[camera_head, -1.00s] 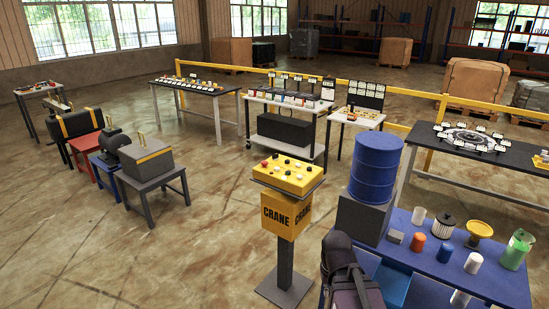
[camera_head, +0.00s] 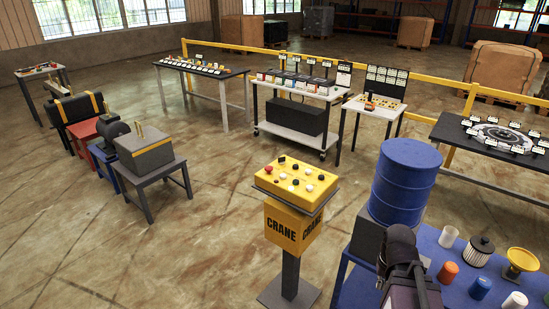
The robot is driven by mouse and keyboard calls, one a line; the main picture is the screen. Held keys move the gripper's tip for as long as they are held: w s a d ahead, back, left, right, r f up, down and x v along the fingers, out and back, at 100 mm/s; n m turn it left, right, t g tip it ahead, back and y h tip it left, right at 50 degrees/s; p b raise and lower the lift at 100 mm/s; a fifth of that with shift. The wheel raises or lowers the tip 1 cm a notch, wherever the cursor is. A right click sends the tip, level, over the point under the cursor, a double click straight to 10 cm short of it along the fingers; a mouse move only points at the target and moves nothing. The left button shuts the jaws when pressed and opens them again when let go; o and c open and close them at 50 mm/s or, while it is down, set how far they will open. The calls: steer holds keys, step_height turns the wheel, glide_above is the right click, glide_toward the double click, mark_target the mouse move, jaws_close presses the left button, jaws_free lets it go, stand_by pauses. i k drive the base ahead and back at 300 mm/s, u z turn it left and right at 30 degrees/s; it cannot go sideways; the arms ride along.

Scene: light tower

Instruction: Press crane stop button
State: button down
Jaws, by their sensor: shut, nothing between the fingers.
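The crane control box (camera_head: 297,183) is yellow and stands on a dark pedestal near the middle of the picture, with CRANE lettered on its sides. Its sloped top carries several black and white buttons and one red button (camera_head: 268,169) at the left corner. I cannot read any button labels. A dark part of my own arm shows at the bottom, right of the pedestal and apart from the box. My gripper's fingers cannot be made out. Nothing covers the box's top.
A blue drum (camera_head: 402,184) stands right of the crane box. A blue table (camera_head: 455,290) with cups and a filter is at lower right. Stands with a grey box (camera_head: 145,148) are at left. Workbenches and a yellow rail line the back. Floor left of the pedestal is clear.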

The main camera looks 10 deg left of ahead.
mark_target(269, 168)
steer(key=u, duration=0.35)
steer(key=i, duration=1.1)
steer(key=u, duration=0.6)
